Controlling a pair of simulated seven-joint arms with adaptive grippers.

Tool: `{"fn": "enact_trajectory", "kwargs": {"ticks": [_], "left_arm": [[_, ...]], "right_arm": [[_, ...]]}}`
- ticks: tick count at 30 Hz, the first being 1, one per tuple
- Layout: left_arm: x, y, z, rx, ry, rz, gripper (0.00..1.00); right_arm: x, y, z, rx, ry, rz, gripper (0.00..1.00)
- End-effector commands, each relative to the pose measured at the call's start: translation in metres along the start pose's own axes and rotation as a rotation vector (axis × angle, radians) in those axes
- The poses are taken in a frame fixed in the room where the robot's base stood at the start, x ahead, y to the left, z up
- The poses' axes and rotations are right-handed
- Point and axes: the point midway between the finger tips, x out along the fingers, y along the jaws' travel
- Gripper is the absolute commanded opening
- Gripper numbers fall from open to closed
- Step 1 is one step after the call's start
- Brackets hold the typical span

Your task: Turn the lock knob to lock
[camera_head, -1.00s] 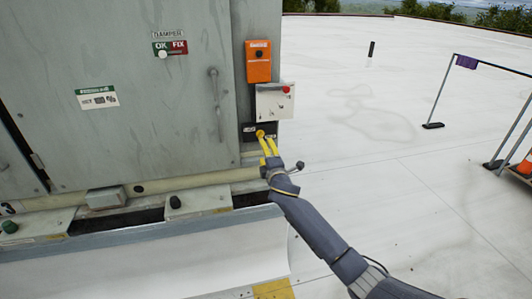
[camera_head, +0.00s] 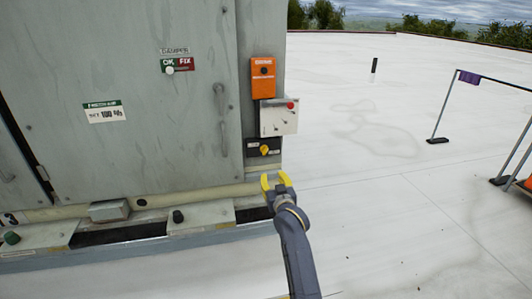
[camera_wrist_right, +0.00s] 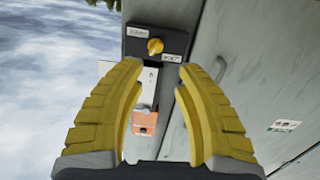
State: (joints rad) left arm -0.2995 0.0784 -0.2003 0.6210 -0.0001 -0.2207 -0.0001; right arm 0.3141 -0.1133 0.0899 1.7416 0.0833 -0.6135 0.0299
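A yellow knob (camera_head: 264,150) sits on a black plate (camera_head: 251,153) low on the cabinet's right edge, below a light grey box. In the right wrist view, where the scene appears upside down, the knob (camera_wrist_right: 155,46) and its black plate (camera_wrist_right: 179,43) lie beyond the fingertips. The knob's pointer looks slanted in the head view; the plate's labels are too small to read. My right gripper (camera_head: 275,179) is open and empty, below the knob and apart from it. Its yellow fingers (camera_wrist_right: 160,78) are spread in the wrist view. My left gripper is not in view.
An orange box with a dark knob (camera_head: 263,78) and a grey box with a red button (camera_head: 279,117) are above the plate. The cabinet door handle (camera_head: 221,118) is to the left. The white roof (camera_head: 390,215) on the right is open, with a railing (camera_head: 446,105) farther off.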

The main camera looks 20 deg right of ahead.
Motion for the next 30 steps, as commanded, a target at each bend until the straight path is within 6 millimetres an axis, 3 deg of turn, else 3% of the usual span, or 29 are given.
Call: {"fn": "enact_trajectory", "kwargs": {"ticks": [3, 9, 17, 30], "left_arm": [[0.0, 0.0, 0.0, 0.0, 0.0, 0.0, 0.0], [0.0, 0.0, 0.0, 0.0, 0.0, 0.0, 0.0], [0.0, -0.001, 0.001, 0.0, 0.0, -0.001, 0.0], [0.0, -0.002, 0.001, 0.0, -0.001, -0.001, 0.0]], "right_arm": [[-0.006, 0.012, -0.008, 0.299, 0.027, 0.0, 0.34], [-0.008, 0.013, -0.018, 0.544, 0.052, -0.029, 0.34], [0.003, 0.013, -0.019, 0.6, 0.051, -0.032, 0.34], [0.074, 0.011, -0.023, 0.596, 0.05, -0.032, 0.34]]}}
